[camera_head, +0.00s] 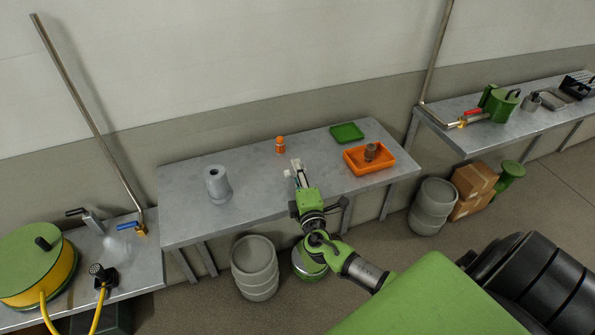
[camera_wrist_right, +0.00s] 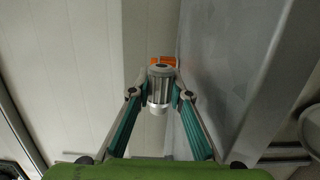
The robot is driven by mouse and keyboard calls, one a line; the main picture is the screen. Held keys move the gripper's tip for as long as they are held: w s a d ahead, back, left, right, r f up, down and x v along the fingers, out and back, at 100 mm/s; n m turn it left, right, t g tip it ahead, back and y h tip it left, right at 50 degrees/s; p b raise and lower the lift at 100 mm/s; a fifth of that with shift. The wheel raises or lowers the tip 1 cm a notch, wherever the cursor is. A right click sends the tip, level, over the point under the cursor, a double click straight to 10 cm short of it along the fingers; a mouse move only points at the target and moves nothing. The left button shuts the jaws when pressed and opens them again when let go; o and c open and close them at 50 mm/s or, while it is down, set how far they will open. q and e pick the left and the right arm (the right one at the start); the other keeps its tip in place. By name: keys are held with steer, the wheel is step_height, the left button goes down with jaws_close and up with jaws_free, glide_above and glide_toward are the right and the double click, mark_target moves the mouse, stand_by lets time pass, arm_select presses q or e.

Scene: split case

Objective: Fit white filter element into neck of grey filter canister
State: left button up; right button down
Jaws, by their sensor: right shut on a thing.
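The grey filter canister (camera_head: 218,186) stands upright on the middle metal table, left of my right gripper, with a narrower neck on top. My right gripper (camera_head: 296,172) is over the same table, to the right of the canister and apart from it. In the right wrist view my right gripper (camera_wrist_right: 160,94) is shut on the white filter element (camera_wrist_right: 160,86), a ribbed cylinder with a grey end cap, held between the two fingertips. In the head view the element is small and hard to make out. My left gripper is not in view.
An orange bottle (camera_head: 280,144) stands behind my right gripper. A green tray (camera_head: 347,132) and an orange tray (camera_head: 387,165) holding a brown part (camera_head: 371,151) are at the right. Table (camera_head: 250,190) between canister and gripper is clear. Grey drums (camera_head: 254,270) stand below.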

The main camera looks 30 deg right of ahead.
steer(key=shift+f, duration=0.2)
steer(key=c, duration=1.8)
jaws_free()
steer(key=shift+r, duration=0.1)
steer(key=shift+s+f, duration=0.1)
steer(key=shift+f, duration=0.1)
steer(key=shift+s+a+f, duration=0.1)
steer(key=shift+s+a, duration=0.05)
steer(key=shift+r+v, duration=0.15)
steer(key=shift+v, duration=2.75)
steer(key=shift+r+v, duration=0.15)
steer(key=shift+v, duration=2.7)
